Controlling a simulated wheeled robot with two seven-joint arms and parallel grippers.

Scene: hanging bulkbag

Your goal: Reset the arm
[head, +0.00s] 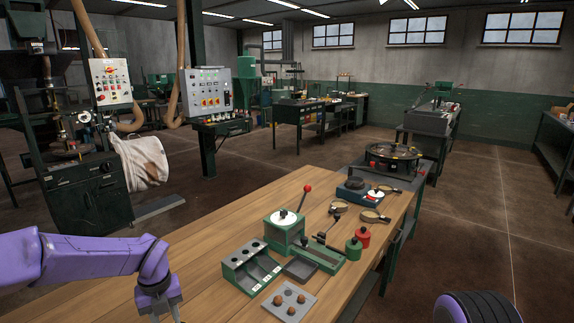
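My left arm is purple and comes in from the left edge, bent over the wooden workbench (200,225). My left gripper (160,308) points down at the bottom edge of the head view, above the bench's near left part. Its fingertips are cut off by the frame, so I cannot tell whether it is open. No object shows in it. My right gripper is not in view; only a dark, ribbed, purple-edged part of my own body shows at the lower right.
A white bulk bag (143,161) hangs by a machine at left. Floor at right is clear.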

